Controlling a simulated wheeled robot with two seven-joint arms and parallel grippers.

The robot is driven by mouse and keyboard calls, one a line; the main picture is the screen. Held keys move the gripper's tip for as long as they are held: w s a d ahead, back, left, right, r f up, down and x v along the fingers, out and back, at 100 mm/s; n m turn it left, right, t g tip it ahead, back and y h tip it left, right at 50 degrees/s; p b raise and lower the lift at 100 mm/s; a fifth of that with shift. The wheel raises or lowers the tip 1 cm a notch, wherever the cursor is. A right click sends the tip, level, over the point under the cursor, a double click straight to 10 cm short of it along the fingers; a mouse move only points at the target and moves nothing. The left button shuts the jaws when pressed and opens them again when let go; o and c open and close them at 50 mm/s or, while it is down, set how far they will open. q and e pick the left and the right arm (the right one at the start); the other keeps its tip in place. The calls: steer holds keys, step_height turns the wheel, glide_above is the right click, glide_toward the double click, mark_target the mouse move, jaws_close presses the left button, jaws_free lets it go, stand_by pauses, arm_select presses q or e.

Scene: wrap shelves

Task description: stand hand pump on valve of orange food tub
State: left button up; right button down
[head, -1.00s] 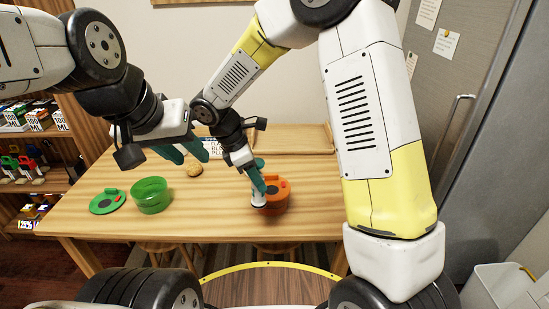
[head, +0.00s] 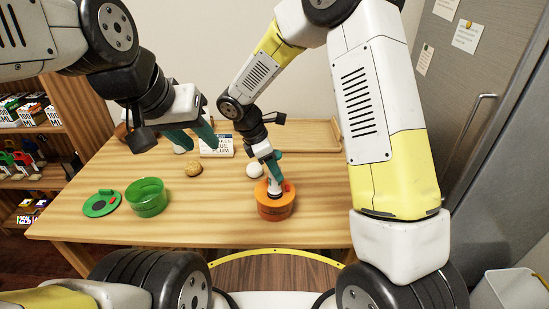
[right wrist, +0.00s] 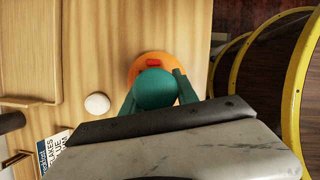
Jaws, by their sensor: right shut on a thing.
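The orange food tub (head: 277,209) stands lidded on the table, with a red piece (head: 287,187) on its lid. The hand pump (head: 273,187) has a white body and a teal round top (right wrist: 155,89). My right gripper (head: 267,162) is shut on the pump and holds it about upright over the orange lid. The pump's lower end is at the lid; I cannot tell if it touches. The valve is hidden under the pump. In the right wrist view the teal top covers much of the orange lid (right wrist: 136,70). My left gripper (head: 190,138) is open and empty above the table's back left.
A green tub (head: 147,198) and its green lid (head: 101,204) are on the left of the table. A tan round thing (head: 193,169), a white ball (head: 255,170), a lettered card (head: 216,147) and a wooden tray (head: 312,136) lie behind. The front right is clear.

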steer(key=shift+f, duration=0.4)
steer(key=shift+f, duration=0.1)
steer(key=c, duration=0.9)
jaws_free()
steer(key=shift+c, duration=0.2)
steer(key=v, duration=1.2)
steer(key=s+d+r+m+t+y, duration=0.2)
steer(key=s+d+r+m, duration=0.4)
steer(key=s+d+m, duration=0.3)
steer(key=s+d+r+m+t+y, duration=0.3)
steer(key=s+d+r+m, duration=0.3)
steer(key=s+d+m, duration=0.3)
steer(key=shift+s+d+r+m+y, duration=0.25)
steer(key=shift+m+y, duration=0.45)
steer(key=shift+m, duration=0.5)
